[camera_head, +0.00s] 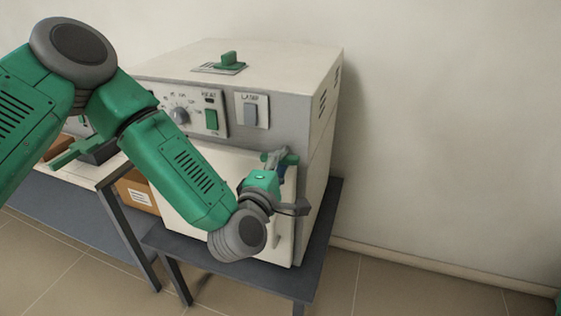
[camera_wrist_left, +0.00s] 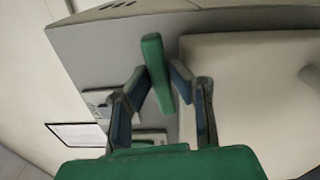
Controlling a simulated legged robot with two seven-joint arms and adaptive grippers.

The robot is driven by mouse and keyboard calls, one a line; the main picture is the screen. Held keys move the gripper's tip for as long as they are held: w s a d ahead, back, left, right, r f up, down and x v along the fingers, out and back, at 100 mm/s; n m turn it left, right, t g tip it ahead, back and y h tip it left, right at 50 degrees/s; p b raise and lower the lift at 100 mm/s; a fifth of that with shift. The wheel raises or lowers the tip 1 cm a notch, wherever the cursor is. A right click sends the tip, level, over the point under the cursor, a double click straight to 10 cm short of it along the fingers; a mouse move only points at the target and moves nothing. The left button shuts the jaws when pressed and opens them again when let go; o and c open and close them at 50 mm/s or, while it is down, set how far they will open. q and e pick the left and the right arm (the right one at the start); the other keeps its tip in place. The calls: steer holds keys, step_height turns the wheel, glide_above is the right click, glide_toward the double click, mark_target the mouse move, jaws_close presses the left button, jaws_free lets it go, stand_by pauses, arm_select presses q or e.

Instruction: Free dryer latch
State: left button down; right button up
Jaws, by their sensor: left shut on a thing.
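The dryer (camera_head: 240,65) is a pale box with a grey front, standing on a dark table. Its green latch (camera_head: 292,159) is at the upper right of the white door (camera_head: 215,160). In the left wrist view the latch (camera_wrist_left: 153,68) is a green bar, slightly tilted, between the fingers. My left gripper (camera_head: 276,159) is at the latch, shut on it; its two fingertips also show in the left wrist view (camera_wrist_left: 160,82). In the head view my left arm covers much of the door. My right gripper is not in view.
A control panel with a knob (camera_head: 180,115), a green switch (camera_head: 211,119) and a grey switch (camera_head: 250,112) is above the door. The dark table edge (camera_head: 300,285) runs below. A cardboard box (camera_head: 138,192) is at the left. The floor at the right is clear.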

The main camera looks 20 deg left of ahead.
arm_select(q)
steer(key=shift+s+f+m, duration=0.1)
steer(key=shift+f+m, duration=0.25)
steer(key=shift+m, duration=0.35)
steer(key=shift+f, duration=0.1)
steer(key=c, duration=1.5)
jaws_free()
steer(key=shift+r, duration=0.2)
steer(key=shift+s, duration=0.3)
steer(key=s, duration=1.1)
steer(key=shift+s+a, duration=0.1)
steer(key=shift+a, duration=0.15)
steer(key=shift+f, duration=0.1)
